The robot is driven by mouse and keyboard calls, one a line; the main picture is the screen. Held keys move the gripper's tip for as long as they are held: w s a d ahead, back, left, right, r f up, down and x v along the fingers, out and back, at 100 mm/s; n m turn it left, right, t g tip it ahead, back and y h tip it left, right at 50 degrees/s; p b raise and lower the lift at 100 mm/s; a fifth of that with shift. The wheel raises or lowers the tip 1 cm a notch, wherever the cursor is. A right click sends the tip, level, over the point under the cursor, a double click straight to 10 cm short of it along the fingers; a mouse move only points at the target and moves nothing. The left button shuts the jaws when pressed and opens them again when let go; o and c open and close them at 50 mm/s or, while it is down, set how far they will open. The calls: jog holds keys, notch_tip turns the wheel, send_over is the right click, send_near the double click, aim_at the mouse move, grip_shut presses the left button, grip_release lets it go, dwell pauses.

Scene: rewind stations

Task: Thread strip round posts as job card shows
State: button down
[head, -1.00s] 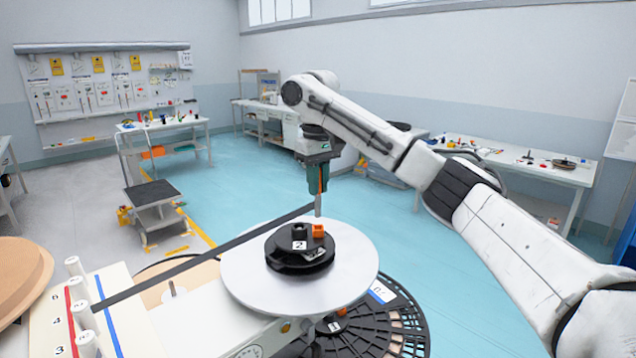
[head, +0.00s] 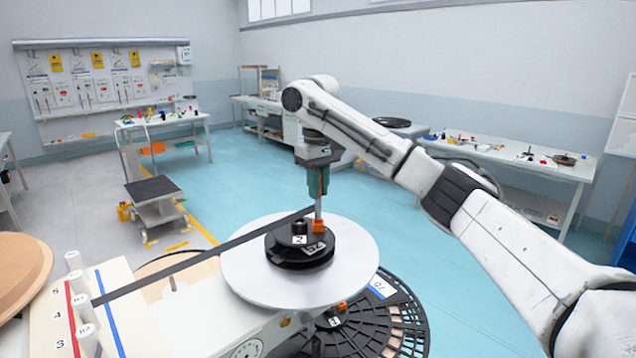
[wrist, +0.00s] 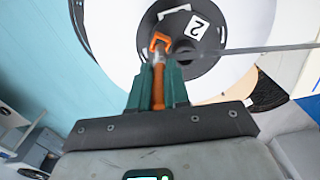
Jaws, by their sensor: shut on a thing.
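The dark strip (head: 200,259) runs from the white numbered posts (head: 84,311) at lower left to beside the black hub (head: 299,244) on a pale round plate (head: 345,264). The hub carries a "2" label. My gripper (head: 318,208) points down at the hub's far right edge, beside an orange block (head: 319,226). In the wrist view the fingers (wrist: 157,72) are shut on a slim orange piece (wrist: 158,88), with an orange fork-shaped part (wrist: 160,42) just beyond. The strip (wrist: 255,49) reaches close to the fingertips; its exact end is unclear. I cannot make out a job card.
A black slotted reel (head: 375,325) lies below the plate at right. A tan disc (head: 22,268) stands at far left. A grey trolley (head: 153,192) and benches stand behind, with open blue floor (head: 235,185) between.

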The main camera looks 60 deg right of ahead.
jog(key=shift+f, duration=1.1)
jog(key=c, duration=1)
grip_release()
notch_tip(320, 180, up, 11)
jog(key=shift+f+b, duration=0.1)
jog(key=shift+b, duration=0.35)
